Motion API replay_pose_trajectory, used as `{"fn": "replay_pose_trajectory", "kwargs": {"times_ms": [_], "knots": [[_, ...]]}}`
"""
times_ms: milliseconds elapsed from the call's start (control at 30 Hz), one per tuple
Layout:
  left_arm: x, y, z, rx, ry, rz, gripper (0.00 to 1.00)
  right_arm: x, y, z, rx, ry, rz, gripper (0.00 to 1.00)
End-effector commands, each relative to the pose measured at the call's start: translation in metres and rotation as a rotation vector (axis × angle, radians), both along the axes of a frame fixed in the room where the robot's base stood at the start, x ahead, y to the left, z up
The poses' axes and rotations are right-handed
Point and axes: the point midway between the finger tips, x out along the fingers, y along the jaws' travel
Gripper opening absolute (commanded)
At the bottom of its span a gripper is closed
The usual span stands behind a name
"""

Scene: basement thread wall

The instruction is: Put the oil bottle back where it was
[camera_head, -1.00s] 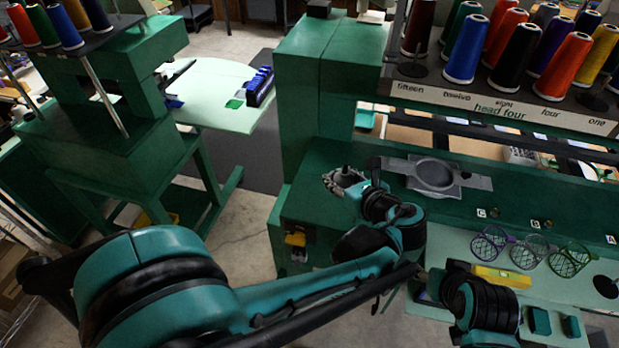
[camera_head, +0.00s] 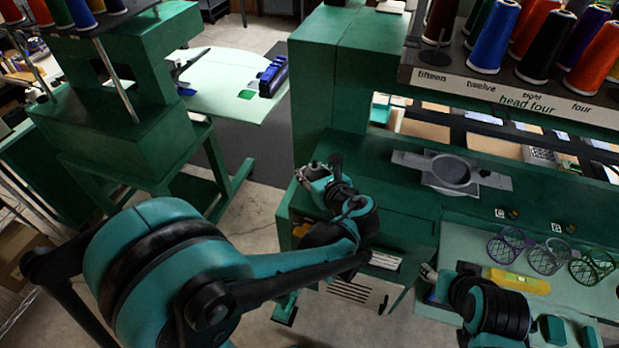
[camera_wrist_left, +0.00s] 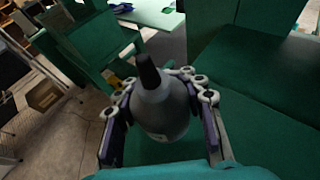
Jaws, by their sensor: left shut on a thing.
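The oil bottle (camera_wrist_left: 160,108) is grey with a black tapered nozzle and sits between the fingers of my left gripper (camera_wrist_left: 160,100) in the left wrist view. The fingers close around its body from both sides. In the head view my left gripper (camera_head: 314,174) is over the left end of the green machine bed (camera_head: 380,160); the bottle is hard to make out there. I cannot tell its height above the bed. My right gripper (camera_head: 430,274) is low at the right, near the pale table, and its fingers are too small to read.
A grey hoop plate (camera_head: 452,172) lies on the bed right of my left gripper. Purple, white and green mesh cups (camera_head: 507,246) and a yellow level (camera_head: 518,281) lie on the pale table (camera_head: 460,240). Thread cones (camera_head: 492,38) stand above. Bare floor (camera_head: 245,215) lies left.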

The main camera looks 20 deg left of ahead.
Motion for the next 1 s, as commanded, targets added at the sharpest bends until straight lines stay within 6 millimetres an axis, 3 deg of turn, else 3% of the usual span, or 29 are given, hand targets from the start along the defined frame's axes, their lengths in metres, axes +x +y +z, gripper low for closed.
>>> {"fn": "replay_pose_trajectory", "kwargs": {"times_ms": [100, 467, 500, 600, 1000], "knots": [[0.0, 0.0, -0.021, 0.0, 0.0, 0.0, 0.02, 0.0, 0.0, -0.011, 0.0, 0.0, 0.0, 0.52], [0.0, 0.0, -0.024, 0.0, 0.0, 0.0, 0.02, 0.0, 0.0, -0.013, 0.0, 0.0, 0.0, 0.52], [0.0, 0.0, -0.025, 0.0, 0.0, 0.0, 0.34, 0.0, 0.0, -0.014, 0.0, 0.0, 0.0, 0.52], [0.0, 0.0, -0.024, 0.0, 0.0, 0.0, 0.6, 0.0, 0.0, -0.012, 0.0, 0.0, 0.0, 0.52], [-0.002, -0.002, -0.018, 0.0, 0.0, -0.002, 0.6, 0.0, 0.0, -0.008, 0.0, 0.0, 0.0, 0.52]]}}
